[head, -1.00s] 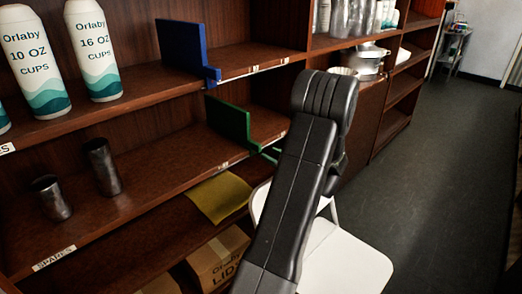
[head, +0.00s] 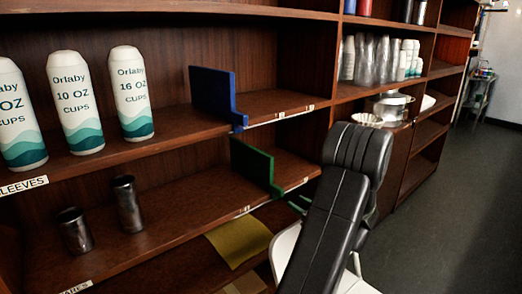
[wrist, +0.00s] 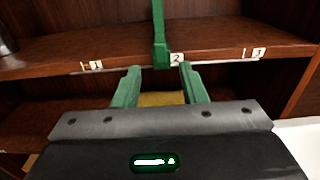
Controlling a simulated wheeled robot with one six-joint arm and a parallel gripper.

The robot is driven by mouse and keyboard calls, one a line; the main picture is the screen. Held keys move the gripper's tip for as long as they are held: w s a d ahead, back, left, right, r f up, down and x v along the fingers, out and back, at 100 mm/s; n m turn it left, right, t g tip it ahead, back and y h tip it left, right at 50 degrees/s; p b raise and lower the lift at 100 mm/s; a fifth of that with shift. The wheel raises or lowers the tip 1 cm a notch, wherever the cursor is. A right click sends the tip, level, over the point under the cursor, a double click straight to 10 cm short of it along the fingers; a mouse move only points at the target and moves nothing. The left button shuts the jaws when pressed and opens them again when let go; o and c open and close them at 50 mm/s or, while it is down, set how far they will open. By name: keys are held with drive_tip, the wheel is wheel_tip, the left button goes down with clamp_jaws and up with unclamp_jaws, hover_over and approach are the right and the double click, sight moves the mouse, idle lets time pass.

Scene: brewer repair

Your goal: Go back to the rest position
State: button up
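My gripper (wrist: 160,88) is open in the wrist view. Its two green fingers stand apart with nothing held between them. Just beyond the fingertips is the green divider (wrist: 159,30) on the shelf, seen edge-on above the label 2. In the head view the green divider (head: 252,164) stands upright on the middle shelf. My dark arm (head: 335,205) rises in front of the shelves there and hides most of the gripper; a bit of green finger shows at its left.
A blue divider (head: 212,92), cup packages (head: 132,95) and metal cylinders (head: 128,205) stand on the shelves. A yellow cloth (head: 238,241) lies lower down. A white chair (head: 287,245) is close behind my arm. Open floor (head: 465,190) lies at the right.

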sight(270, 187)
drive_tip(key=x, duration=1.1)
drive_tip(key=shift+w+a, duration=0.1)
drive_tip(key=shift+s+a, duration=0.2)
drive_tip(key=shift+s, duration=0.05)
